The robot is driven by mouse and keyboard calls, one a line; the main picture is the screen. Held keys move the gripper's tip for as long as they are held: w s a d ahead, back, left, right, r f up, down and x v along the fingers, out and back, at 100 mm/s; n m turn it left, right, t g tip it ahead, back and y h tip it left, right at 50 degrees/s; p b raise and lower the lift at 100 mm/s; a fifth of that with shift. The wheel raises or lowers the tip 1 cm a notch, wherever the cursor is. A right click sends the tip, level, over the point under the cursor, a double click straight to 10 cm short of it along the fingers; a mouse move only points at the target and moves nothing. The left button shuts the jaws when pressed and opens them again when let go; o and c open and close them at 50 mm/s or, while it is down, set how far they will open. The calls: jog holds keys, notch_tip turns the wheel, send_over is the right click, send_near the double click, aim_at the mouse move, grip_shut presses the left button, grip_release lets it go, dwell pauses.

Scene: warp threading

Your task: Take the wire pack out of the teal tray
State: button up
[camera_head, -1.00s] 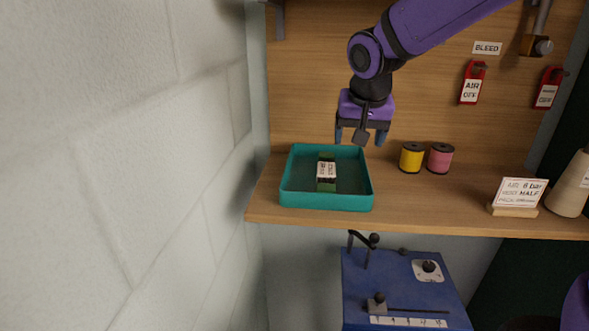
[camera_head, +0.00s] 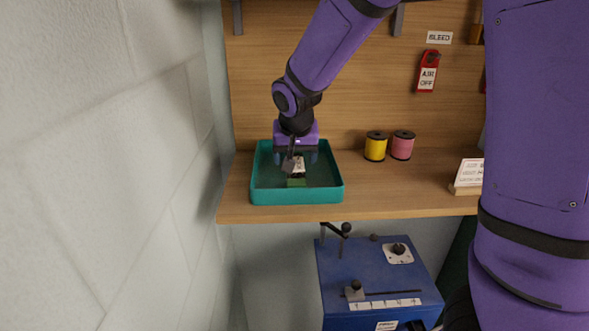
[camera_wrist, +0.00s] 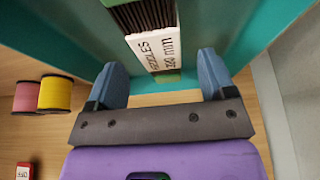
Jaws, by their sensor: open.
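The wire pack (camera_head: 297,182) is a bundle of dark strips with green bands and a white label, lying in the teal tray (camera_head: 297,197). My gripper (camera_head: 296,158) is over the tray, pointing down, and hides part of the pack. In the wrist view, the open gripper (camera_wrist: 158,60) has one blue finger on each side of the pack's line, with gaps between. The pack (camera_wrist: 152,42) runs between the fingers, its printed label and green end showing. I cannot tell the exact height of the fingertips above the pack.
The tray stands at the left end of a wooden shelf (camera_head: 400,195), near the white wall (camera_head: 110,160). A yellow spool (camera_head: 376,146) and a pink spool (camera_head: 402,145) stand to its right. A lettered card (camera_head: 467,176) is farther right. A blue box (camera_head: 378,280) is below.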

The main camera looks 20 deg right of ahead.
jog(key=shift+x, duration=1.45)
jog(key=c, duration=1.3)
